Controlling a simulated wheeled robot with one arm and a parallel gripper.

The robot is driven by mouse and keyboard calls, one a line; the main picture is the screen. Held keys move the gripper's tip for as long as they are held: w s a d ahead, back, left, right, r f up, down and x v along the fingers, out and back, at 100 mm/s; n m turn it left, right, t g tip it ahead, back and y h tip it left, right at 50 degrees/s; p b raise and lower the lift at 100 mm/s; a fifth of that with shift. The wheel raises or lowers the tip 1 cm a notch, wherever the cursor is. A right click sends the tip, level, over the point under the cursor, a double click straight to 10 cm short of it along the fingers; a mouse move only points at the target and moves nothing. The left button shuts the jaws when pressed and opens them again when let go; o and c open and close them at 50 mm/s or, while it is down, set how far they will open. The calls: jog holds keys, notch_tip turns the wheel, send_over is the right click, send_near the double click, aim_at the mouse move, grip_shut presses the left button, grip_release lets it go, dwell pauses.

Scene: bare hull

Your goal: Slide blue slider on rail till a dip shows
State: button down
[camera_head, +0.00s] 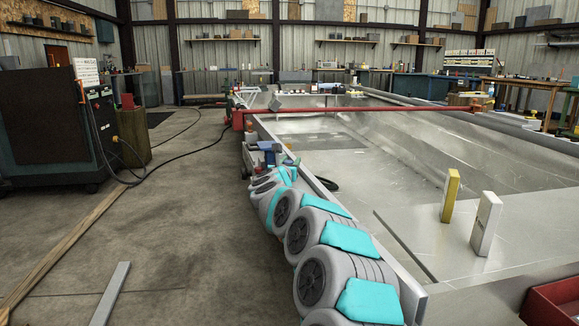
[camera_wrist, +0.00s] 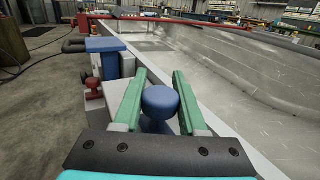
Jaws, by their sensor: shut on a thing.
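The blue slider's round knob (camera_wrist: 160,101) stands between the two green fingers of my gripper (camera_wrist: 158,88) in the wrist view. The fingers are shut on it, one on each side. A pale metal rail (camera_wrist: 222,128) runs along the hull's edge, just right of the fingers, and away from me. In the head view the rail (camera_head: 317,183) passes beside my grey and teal arm, and my gripper (camera_head: 284,158) is small and partly hidden at its far end. The slider's base is mostly hidden by the gripper. I cannot make out a dip.
A blue block (camera_wrist: 105,55) and a red knob (camera_wrist: 92,84) sit left of the fingers. A red bar (camera_head: 400,110) crosses the hull farther off. Yellow (camera_head: 451,193) and white (camera_head: 486,222) upright blocks stand at right. The floor at left is mostly open.

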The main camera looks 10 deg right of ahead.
jog(key=shift+s, duration=0.15)
jog(key=shift+c, duration=2.4)
grip_release()
jog(key=shift+v, duration=3.85)
